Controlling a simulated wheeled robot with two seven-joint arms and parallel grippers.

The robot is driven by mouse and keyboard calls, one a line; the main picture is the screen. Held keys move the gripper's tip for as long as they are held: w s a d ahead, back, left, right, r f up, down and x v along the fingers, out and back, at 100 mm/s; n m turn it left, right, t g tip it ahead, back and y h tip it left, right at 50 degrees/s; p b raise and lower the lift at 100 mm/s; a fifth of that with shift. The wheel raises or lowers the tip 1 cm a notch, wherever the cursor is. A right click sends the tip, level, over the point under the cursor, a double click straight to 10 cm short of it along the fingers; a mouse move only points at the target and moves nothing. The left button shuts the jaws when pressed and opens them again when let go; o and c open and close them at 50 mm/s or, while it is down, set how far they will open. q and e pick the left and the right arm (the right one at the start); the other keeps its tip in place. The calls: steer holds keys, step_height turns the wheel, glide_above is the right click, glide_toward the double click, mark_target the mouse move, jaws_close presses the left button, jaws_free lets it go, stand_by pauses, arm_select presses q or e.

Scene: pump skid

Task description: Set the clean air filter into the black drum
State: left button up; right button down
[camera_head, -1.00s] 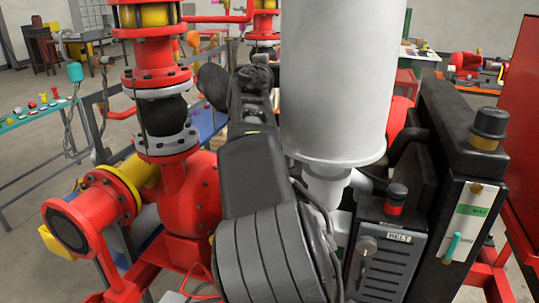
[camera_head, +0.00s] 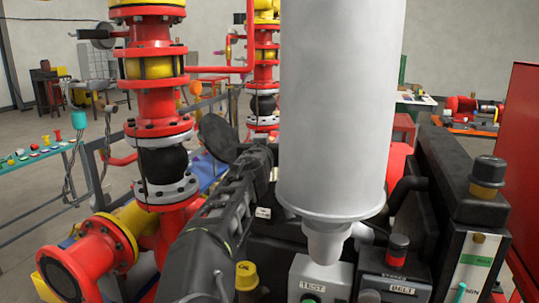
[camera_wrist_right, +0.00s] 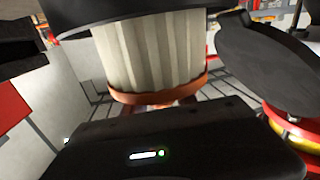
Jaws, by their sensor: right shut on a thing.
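The air filter (camera_wrist_right: 150,52) shows in the right wrist view as pale, clean-looking pleats with an orange-brown end ring (camera_wrist_right: 158,97). A black round part (camera_wrist_right: 130,15) covers its upper end; I cannot tell whether this is the black drum or the filter's own cap. The drum's opening is not clearly visible. My left gripper is not in view.
A large white cylinder (camera_head: 335,110) blocks the middle of the head view. Red pump piping (camera_head: 150,125) stands close on the left. A black unit (camera_head: 470,180) and control boxes (camera_head: 320,280) crowd the right and front. Little free room shows around my right arm.

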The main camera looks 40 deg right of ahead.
steer(key=shift+f, duration=1.8)
steer(key=shift+f+b, duration=0.6)
steer(key=shift+b, duration=0.35)
steer(key=c, duration=1)
jaws_free()
